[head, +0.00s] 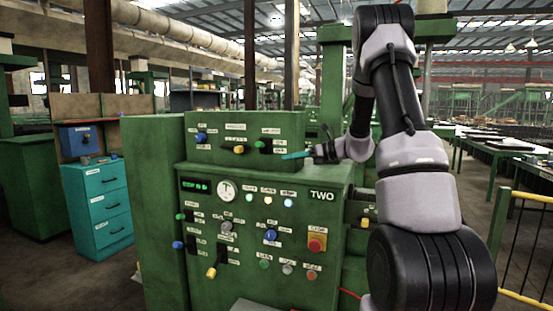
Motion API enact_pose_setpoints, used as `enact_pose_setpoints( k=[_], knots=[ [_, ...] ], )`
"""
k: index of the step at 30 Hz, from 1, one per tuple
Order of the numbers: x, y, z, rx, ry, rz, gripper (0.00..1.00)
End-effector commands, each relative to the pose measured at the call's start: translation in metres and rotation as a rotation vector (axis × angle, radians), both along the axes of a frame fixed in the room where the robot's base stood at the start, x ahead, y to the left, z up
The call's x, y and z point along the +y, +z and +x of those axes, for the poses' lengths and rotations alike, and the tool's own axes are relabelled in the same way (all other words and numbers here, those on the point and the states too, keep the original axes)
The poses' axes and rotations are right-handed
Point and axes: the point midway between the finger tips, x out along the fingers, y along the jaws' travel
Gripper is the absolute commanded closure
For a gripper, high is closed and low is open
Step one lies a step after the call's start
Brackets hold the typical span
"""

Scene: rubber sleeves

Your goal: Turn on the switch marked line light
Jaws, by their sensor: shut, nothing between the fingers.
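A green machine cabinet (330,260) marked TWO fills the middle of the head view. Its upper box (215,156) carries lever switches with a blue knob (201,137), a yellow knob (239,149) and a green knob (260,143). The lower panel has more levers at its left, with a green knob (180,217), a blue knob (178,245) and a yellow knob (211,272). The labels are too small to read, so I cannot tell which switch is marked line light.
A teal drawer unit (98,205) stands at the left. A yellow railing (526,298) is at the right.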

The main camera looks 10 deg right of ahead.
Motion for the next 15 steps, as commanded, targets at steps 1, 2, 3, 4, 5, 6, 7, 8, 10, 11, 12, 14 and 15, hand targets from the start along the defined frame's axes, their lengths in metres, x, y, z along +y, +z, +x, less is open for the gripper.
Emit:
enact_pose_setpoints(
  k=[1,2,3,4,5,6,7,8,10,11,12,14,15],
  knots=[
    [-0.008,0.002,-0.004,0.000,-0.003,0.000,1.00],
    [-0.012,0.003,-0.007,-0.001,-0.003,0.000,1.00],
    [-0.016,0.004,-0.009,-0.001,-0.003,0.000,1.00],
    [-0.018,0.005,-0.011,-0.001,-0.002,0.000,1.00],
    [-0.021,0.006,-0.012,-0.001,-0.001,0.000,1.00],
    [-0.023,0.006,-0.014,-0.001,-0.002,0.000,1.00],
    [-0.024,0.007,-0.015,-0.001,-0.002,0.000,1.00],
    [-0.025,0.007,-0.016,-0.001,-0.001,0.000,1.00],
    [-0.026,0.007,-0.016,-0.001,-0.001,-0.001,1.00],
    [-0.026,0.007,-0.017,-0.001,0.000,-0.001,1.00],
    [-0.026,0.007,-0.017,-0.001,0.000,-0.001,1.00],
    [-0.026,0.007,-0.017,-0.001,0.000,-0.001,1.00],
    [-0.026,0.007,-0.017,-0.001,0.000,-0.001,1.00]
  ],
)
